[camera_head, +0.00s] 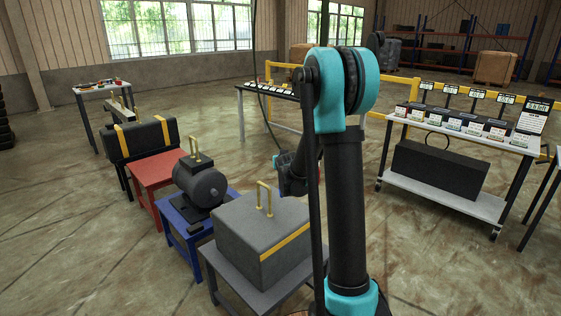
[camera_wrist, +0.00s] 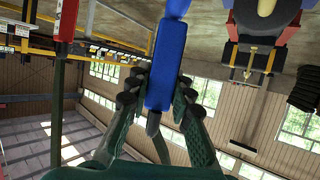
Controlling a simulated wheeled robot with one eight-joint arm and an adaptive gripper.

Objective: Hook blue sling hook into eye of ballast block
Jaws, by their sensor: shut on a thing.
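The ballast block, a grey block (camera_head: 250,228) with a yellow band, stands on a grey table in the head view. Its eye, a yellow upright loop (camera_head: 265,198), rises from its top. In the wrist view my gripper (camera_wrist: 158,88) is shut on the blue sling hook (camera_wrist: 160,75), whose blue body lies between the dark fingers. The tip of the hook is not clear. In the head view my arm hides most of the gripper and hook, which appear beyond the block. I cannot make out the block in the wrist view.
A motor (camera_head: 200,184) on a blue table stands left of the block, with a strapped black case (camera_head: 140,139) behind it. A bench with labelled boxes (camera_head: 465,133) is at right. A red fitting (camera_wrist: 66,22) hangs left of the hook.

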